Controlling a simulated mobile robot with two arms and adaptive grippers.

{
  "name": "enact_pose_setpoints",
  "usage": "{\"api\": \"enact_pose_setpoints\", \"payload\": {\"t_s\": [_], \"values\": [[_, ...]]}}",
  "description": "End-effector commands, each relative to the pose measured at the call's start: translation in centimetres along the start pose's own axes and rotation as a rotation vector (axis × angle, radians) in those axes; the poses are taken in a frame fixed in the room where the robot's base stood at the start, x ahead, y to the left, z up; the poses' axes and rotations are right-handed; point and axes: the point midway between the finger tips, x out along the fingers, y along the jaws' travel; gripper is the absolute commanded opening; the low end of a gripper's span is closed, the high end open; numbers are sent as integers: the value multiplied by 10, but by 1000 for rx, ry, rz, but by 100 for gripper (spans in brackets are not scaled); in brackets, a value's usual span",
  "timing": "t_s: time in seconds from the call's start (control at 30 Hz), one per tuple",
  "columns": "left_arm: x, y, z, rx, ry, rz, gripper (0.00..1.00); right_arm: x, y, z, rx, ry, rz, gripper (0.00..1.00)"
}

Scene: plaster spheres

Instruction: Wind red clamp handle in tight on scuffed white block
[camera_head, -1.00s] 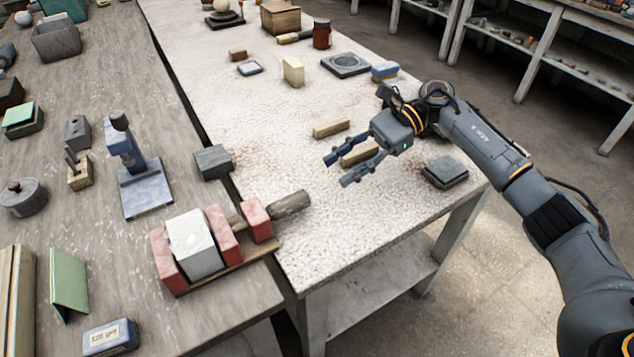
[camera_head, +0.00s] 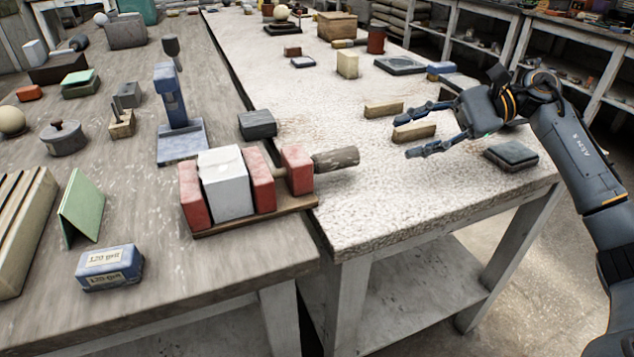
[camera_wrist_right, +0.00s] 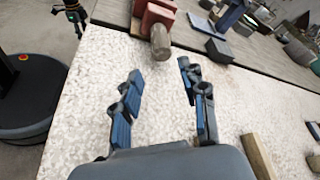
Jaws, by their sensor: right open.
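The clamp has red jaws (camera_head: 258,181) on a wooden base near the front edge of the left bench. The scuffed white block (camera_head: 226,186) stands between its two left red jaws; I cannot tell whether both jaws touch it. The brown cylindrical handle (camera_head: 337,159) sticks out right from the end red block. My right gripper (camera_head: 405,135) is open and empty, to the right of the handle and apart from it. In the right wrist view the handle (camera_wrist_right: 160,43) lies ahead, between the fingertip directions. What looks like my left gripper (camera_wrist_right: 74,14) shows small at upper left.
Two wooden bars (camera_head: 414,131) lie by my right fingers on the white bench. A dark block (camera_head: 257,124) sits behind the clamp, a blue stand (camera_head: 181,142) behind left. A blue labelled box (camera_head: 109,268) lies front left.

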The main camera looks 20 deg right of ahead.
Motion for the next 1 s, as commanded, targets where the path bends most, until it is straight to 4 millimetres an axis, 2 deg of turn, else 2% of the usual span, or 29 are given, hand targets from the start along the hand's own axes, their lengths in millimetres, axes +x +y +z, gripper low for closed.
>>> {"api": "enact_pose_setpoints", "payload": {"t_s": [0.13,0.27,0.7,0.9,1.0], "values": [[-11,0,1,0,7,-1,40,-1,2,1,-19,7,-7,43],[-12,0,1,0,7,-1,40,12,2,1,-18,5,-6,43],[-12,0,0,-1,7,-1,40,102,1,1,-18,4,-6,43],[-13,0,0,0,8,-1,40,127,0,0,-16,5,-8,43],[-13,0,0,0,8,-1,40,132,0,0,-17,6,-7,43]]}}
